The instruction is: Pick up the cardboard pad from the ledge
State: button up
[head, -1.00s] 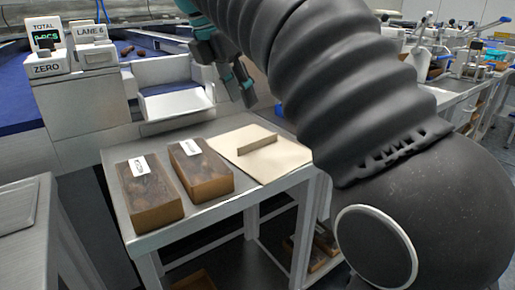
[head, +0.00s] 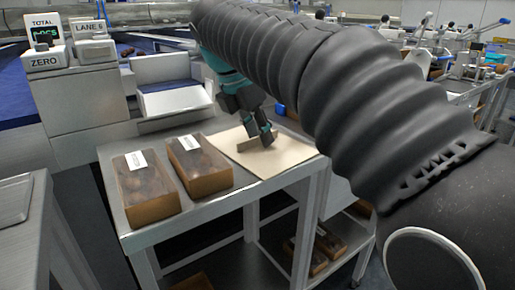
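The cardboard pad (head: 285,160) is a flat beige sheet with a raised upright strip (head: 245,145) across its middle. It lies flat on the right part of the grey metal ledge (head: 215,212) in the head view. My gripper (head: 260,136) points down over the pad. Its two dark fingers with teal parts are apart, with the tips at the right part of the raised strip. The fingers hide part of the strip, and I cannot tell whether they touch it. The pad rests on the ledge.
Two brown date boxes with white labels, the left one (head: 152,205) and the right one (head: 208,180), stand left of the pad. A grey scale (head: 172,85) with a display (head: 45,38) is behind. More boxes (head: 328,243) sit on a lower shelf.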

dwell(0.5)
jog(key=shift+f, duration=0.1)
grip_shut()
